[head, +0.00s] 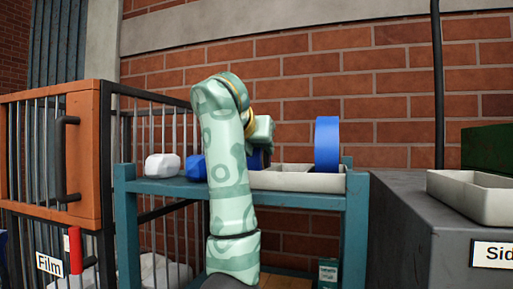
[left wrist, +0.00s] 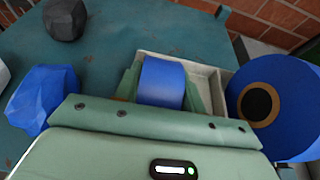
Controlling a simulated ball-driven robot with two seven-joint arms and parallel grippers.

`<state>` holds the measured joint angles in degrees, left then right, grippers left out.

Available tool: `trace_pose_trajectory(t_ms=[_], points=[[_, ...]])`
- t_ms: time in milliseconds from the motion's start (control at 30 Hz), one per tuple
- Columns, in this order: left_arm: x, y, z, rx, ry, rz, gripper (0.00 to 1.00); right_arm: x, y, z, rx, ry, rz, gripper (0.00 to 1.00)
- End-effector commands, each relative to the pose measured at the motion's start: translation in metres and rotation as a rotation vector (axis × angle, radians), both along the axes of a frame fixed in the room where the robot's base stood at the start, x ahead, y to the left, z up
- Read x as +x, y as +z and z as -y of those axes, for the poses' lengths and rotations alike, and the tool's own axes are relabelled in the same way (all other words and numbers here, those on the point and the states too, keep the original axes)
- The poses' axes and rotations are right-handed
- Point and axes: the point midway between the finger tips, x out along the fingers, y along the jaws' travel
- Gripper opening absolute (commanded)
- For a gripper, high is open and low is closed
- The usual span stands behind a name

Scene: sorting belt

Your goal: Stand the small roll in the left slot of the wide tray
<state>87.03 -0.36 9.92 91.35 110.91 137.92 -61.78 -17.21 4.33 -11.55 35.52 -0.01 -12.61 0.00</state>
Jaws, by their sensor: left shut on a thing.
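The small blue roll (left wrist: 162,82) is between the two green fingers of my left gripper (left wrist: 160,92), which is shut on it. In the left wrist view the roll is at the left part of the wide pale tray (left wrist: 205,78). I cannot tell whether it touches the tray floor. In the head view my arm hides most of my left gripper (head: 261,138) and of the small roll, above the left end of the tray (head: 300,181). A large blue roll (head: 327,143) stands upright at the tray's right end; it also shows in the left wrist view (left wrist: 300,105). My right gripper is out of view.
On the teal shelf (head: 165,187), a white lump (head: 162,166) and a blue faceted lump (head: 196,168) lie left of the tray. A dark lump (left wrist: 65,18) lies farther off. An orange barred gate (head: 85,140) stands left; a grey unit with a pale bin (head: 470,197) stands right.

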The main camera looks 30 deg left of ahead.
Motion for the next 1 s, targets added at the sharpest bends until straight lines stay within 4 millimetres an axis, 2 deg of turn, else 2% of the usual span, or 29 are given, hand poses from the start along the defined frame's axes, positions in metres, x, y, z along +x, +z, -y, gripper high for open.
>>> trace_pose_trajectory(t_ms=[167,200,233,267,500,633,1000], points=[[0.0,-0.006,0.0,-0.001,0.0,0.0,0.14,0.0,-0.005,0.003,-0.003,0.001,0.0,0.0],[0.0,-0.005,0.0,-0.001,0.0,-0.001,0.51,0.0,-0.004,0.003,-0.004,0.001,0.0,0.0],[0.0,-0.004,0.0,-0.001,0.0,-0.001,0.59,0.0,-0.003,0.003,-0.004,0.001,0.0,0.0],[0.0,-0.004,0.0,-0.001,0.0,-0.001,0.62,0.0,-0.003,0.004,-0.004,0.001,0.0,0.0],[0.0,-0.004,0.0,0.0,0.0,-0.001,0.62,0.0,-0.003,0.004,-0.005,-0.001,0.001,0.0],[-0.002,0.003,0.0,0.0,0.001,0.0,0.62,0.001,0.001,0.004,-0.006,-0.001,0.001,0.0],[-0.057,0.022,0.015,-0.003,-0.001,0.007,0.62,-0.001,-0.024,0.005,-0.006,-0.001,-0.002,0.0]])
